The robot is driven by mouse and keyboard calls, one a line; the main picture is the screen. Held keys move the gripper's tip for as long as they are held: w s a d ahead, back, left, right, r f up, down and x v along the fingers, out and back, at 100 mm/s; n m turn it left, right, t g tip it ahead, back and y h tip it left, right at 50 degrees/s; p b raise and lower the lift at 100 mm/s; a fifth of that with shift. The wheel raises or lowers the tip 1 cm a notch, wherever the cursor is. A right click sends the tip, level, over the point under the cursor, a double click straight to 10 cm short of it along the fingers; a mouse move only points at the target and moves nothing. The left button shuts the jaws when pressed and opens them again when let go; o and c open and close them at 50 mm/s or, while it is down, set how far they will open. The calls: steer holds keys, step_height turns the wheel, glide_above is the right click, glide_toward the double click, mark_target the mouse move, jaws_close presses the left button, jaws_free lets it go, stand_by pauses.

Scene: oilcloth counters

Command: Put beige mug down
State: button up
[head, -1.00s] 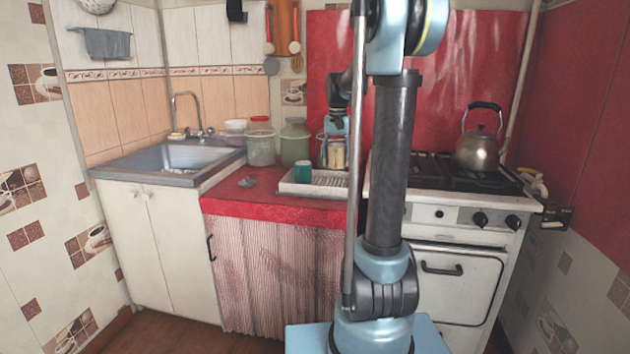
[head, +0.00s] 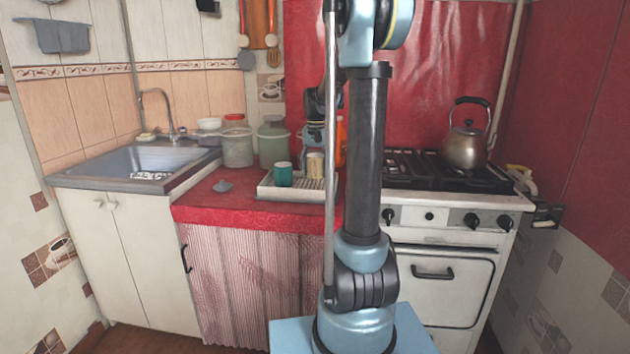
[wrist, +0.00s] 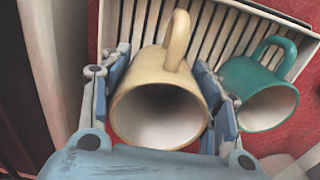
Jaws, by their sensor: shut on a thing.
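The beige mug (head: 314,166) is at the dish tray, right of the teal mug (head: 283,174). In the wrist view the beige mug (wrist: 160,88) sits between the two fingers of my gripper (wrist: 161,70), its mouth facing the camera and its handle at the top. My gripper is shut on it. The teal mug (wrist: 264,92) is just right of the right finger. The white slatted dish tray (head: 268,191) lies on the red counter, partly hidden by my arm. I cannot tell whether the beige mug's base touches the slats (wrist: 213,30).
Glass jars (head: 238,148) stand behind the tray, near the sink (head: 140,162). The stove (head: 440,172) with a kettle (head: 465,145) is at right.

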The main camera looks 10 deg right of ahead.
steer(key=shift+f, duration=1.9)
steer(key=o, duration=1.3)
steer(key=shift+f, duration=0.1)
step_height(320, 180, up, 12)
steer(key=s+f+n, duration=0.1)
steer(key=s, duration=1)
steer(key=s+f+n, duration=0.1)
steer(key=s+f, duration=0.5)
steer(key=s, duration=0.2)
steer(key=s+f+n+t, duration=0.1)
steer(key=s+f, duration=0.5)
steer(key=s, duration=0.1)
steer(key=s+f+t, duration=0.1)
steer(key=s+f, duration=0.5)
steer(key=s, duration=0.2)
steer(key=shift+s+n, duration=0.35)
steer(key=shift+n, duration=0.05)
